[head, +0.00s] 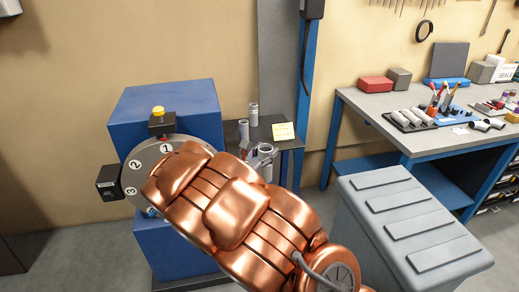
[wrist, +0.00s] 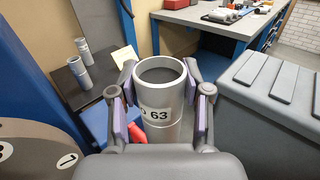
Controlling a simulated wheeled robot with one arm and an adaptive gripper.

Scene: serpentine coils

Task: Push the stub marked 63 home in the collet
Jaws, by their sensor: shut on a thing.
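The stub marked 63 (wrist: 160,128) is a grey hollow cylinder with a dark bore and a white label reading 63. In the wrist view it stands between the two fingers of my gripper (wrist: 159,78), which is shut on it. The stub also shows in the head view (head: 266,150), beside my gripper (head: 259,162) and in front of the dark side table. A round grey disc (head: 133,178) with numbered positions 1, 2 and 3 is on the blue machine (head: 195,100). My copper arm covers much of the disc. I cannot make out the collet.
Two other grey stubs (head: 253,115) (head: 243,130) stand on the dark side table (head: 280,128) near a yellow note (head: 283,131). A grey ribbed chest (head: 410,225) stands at right, before a workbench (head: 400,98) with tools. Black boxes (head: 108,183) (head: 161,124) edge the disc.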

